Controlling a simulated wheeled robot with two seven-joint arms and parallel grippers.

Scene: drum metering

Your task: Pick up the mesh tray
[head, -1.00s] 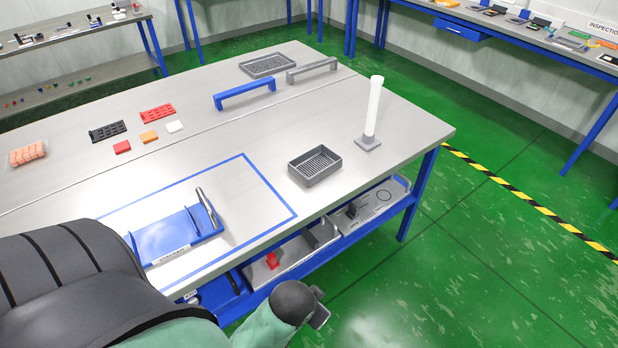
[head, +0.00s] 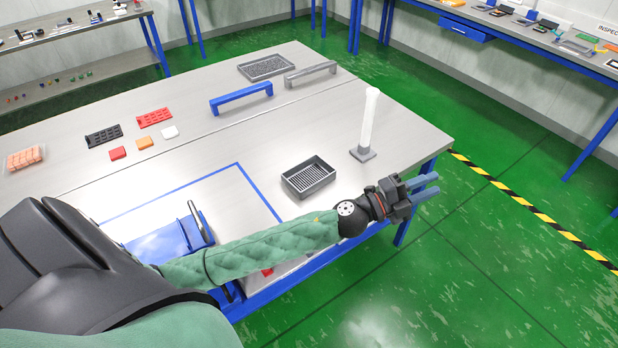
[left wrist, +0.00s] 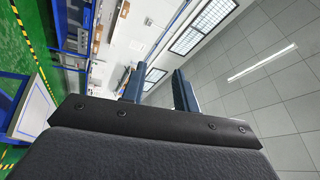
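Two dark grey trays are on the steel table. A shallow tray with a fine mesh-like floor (head: 267,67) lies at the back beside the grey handle. A deeper tray with a slotted floor (head: 309,178) sits near the front edge, left of the white post. I cannot tell for sure which is the mesh tray. My left gripper (head: 430,187) reaches past the table's right front corner, right of the slotted tray and apart from it. Its blue fingers are spread and empty, as the left wrist view (left wrist: 158,85) also shows. My right gripper is out of view.
A white post (head: 369,120) stands upright near the right edge. A blue handle (head: 241,97) and grey handle (head: 311,74) are behind. A blue fixture (head: 170,240) lies inside the blue outline at front left. Red and black racks and small blocks sit at left.

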